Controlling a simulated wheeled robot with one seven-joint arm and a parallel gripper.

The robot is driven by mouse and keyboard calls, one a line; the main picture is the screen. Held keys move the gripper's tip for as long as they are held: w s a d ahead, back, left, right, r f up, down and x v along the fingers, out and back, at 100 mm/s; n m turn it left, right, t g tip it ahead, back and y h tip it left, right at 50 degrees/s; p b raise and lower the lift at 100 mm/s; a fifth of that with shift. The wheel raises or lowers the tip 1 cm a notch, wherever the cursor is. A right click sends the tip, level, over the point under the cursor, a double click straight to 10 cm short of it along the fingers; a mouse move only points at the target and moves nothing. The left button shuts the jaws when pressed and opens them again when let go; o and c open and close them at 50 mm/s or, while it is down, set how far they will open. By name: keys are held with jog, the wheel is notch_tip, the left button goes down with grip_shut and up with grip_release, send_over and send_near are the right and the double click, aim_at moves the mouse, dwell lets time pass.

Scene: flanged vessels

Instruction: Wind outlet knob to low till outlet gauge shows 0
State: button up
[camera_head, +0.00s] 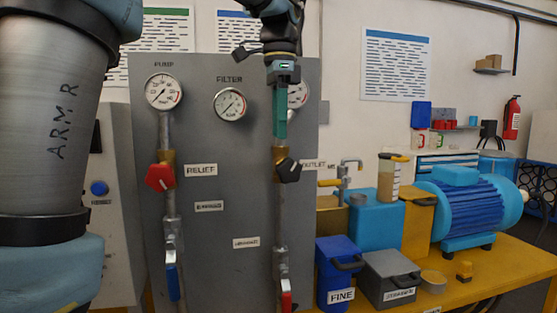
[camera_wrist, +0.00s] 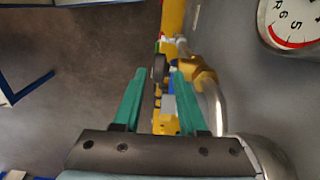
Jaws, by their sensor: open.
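The outlet knob (camera_head: 288,169) is black with a white mark, on a brass body of the right-hand pipe. The outlet gauge (camera_head: 298,95) is above it, partly hidden by my gripper; I cannot read its needle. My gripper (camera_head: 280,137) points down, its green fingers open and empty, a little above the knob and apart from it. In the wrist view the fingers (camera_wrist: 159,72) spread either side of a dark round shape, likely the knob (camera_wrist: 158,66), beside the brass body (camera_wrist: 200,73). Part of a gauge dial (camera_wrist: 290,22) shows there, without a visible needle.
The grey panel (camera_head: 215,160) also carries the pump gauge (camera_head: 164,91), filter gauge (camera_head: 230,103) and red relief knob (camera_head: 160,177). A red-handled valve (camera_head: 286,298) is low on the outlet pipe. Bins and a blue motor (camera_head: 465,205) stand on the yellow bench at right.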

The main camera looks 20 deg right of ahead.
aim_at(279, 163)
notch_tip(279, 163, down, 8)
jog(key=shift+f, duration=0.25)
jog(key=shift+c, duration=0.3)
grip_shut()
